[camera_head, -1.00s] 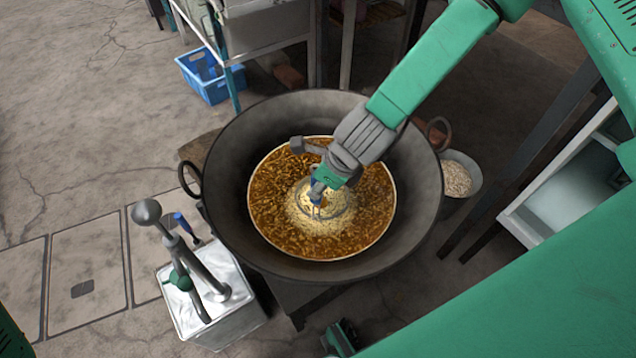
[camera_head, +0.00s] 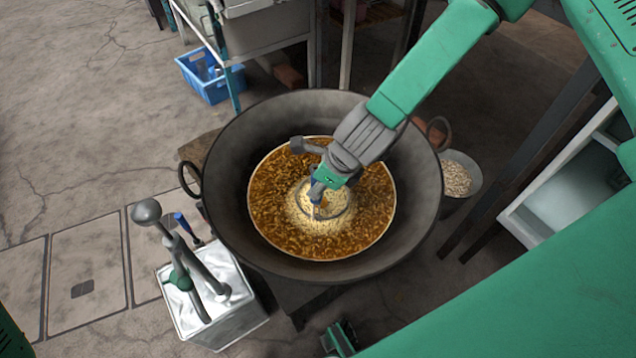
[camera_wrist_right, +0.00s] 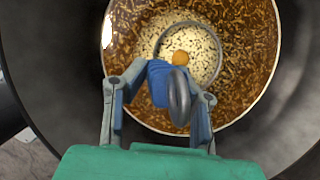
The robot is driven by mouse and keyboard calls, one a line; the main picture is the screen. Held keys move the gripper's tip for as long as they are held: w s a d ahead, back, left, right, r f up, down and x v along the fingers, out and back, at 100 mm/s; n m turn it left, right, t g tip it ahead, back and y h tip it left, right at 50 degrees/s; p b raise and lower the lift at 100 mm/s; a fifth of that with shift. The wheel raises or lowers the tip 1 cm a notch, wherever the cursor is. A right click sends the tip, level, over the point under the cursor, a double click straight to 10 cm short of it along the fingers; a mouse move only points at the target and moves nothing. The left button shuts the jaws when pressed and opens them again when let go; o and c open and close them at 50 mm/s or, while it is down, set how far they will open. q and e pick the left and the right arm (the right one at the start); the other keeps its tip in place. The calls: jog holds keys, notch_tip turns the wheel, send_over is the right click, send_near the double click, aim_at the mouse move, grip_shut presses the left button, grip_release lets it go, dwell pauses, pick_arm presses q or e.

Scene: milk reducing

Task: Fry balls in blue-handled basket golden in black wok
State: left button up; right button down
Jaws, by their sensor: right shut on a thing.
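The black wok (camera_head: 225,135) holds bubbling golden-brown oil (camera_head: 275,215). My right gripper (camera_head: 322,180) is over the middle of the wok, shut on the blue handle (camera_wrist_right: 160,85) of the basket. The basket's round rim (camera_wrist_right: 217,50) shows in the oil in the right wrist view, with pale foam inside and around it. One orange-golden ball (camera_wrist_right: 180,58) shows inside the rim, just beyond the handle. Other balls, if any, cannot be made out. My left gripper is not clearly in view.
A metal container (camera_head: 215,320) with upright tools, one blue-handled, stands at the wok's lower left. A bowl of pale bits (camera_head: 457,178) is right of the wok. A blue crate (camera_head: 212,85) and a metal stand (camera_head: 265,30) are behind. Floor at far left is clear.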

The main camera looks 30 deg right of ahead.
jog(key=shift+r, duration=0.1)
notch_tip(320, 180, up, 19)
jog(key=p, duration=1.7)
jog(key=shift+r, duration=0.15)
dwell(1.2)
notch_tip(320, 180, up, 4)
jog(key=p, duration=0.4)
jog(key=shift+w, duration=0.1)
